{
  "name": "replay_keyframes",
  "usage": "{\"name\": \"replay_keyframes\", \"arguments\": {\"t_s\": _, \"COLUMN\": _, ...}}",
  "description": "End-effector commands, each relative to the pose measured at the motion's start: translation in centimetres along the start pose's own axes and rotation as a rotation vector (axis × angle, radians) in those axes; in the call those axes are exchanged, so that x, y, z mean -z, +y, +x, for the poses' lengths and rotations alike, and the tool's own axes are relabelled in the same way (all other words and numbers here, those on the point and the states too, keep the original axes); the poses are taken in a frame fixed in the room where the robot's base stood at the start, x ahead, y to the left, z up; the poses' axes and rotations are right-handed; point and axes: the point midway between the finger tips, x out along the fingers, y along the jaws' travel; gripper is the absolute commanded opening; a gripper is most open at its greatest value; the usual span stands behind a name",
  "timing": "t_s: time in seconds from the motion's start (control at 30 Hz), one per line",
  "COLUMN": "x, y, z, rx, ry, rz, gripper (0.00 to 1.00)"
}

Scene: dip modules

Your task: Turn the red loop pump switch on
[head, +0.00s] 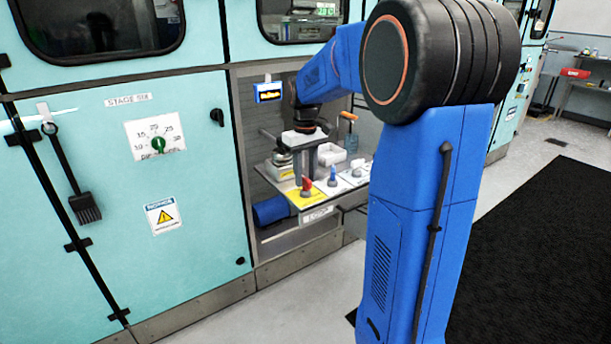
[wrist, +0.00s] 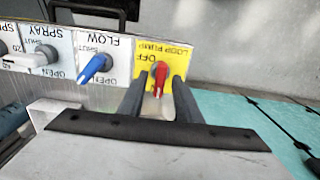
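The red loop pump switch (head: 306,184) is a red lever on a yellow plate (head: 314,201) at the left end of a sloped panel. In the wrist view, which is upside down, the red switch (wrist: 160,78) sits on the plate marked LOOP PUMP (wrist: 168,50), with OFF beside its pivot. Any other marking is hidden or unreadable. My gripper (head: 305,176) points down at the panel in the head view. In the wrist view my gripper (wrist: 160,84) is open, with one finger on each side of the red lever. I see gaps beside the lever; contact is not clear.
A blue FLOW lever (wrist: 97,68) stands beside the yellow plate, with a grey SPRAY lever (wrist: 38,58) beyond it. The panel is in a recess between teal cabinet walls (head: 190,230). A white bin (head: 330,154) and a blue cylinder (head: 271,211) are close by.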

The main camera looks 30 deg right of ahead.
Motion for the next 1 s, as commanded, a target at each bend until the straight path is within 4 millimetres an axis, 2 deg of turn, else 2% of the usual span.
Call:
{"name": "replay_keyframes", "arguments": {"t_s": 0.2, "x": 0.0, "y": 0.0, "z": -0.3, "rx": 0.000, "ry": 0.000, "rz": 0.000, "gripper": 0.31}}
{"name": "replay_keyframes", "arguments": {"t_s": 0.37, "x": 0.1, "y": 0.0, "z": -2.1, "rx": -0.001, "ry": 0.002, "rz": 0.000, "gripper": 0.31}}
{"name": "replay_keyframes", "arguments": {"t_s": 1.0, "x": 0.1, "y": 0.0, "z": -14.4, "rx": -0.001, "ry": 0.003, "rz": 0.000, "gripper": 0.31}}
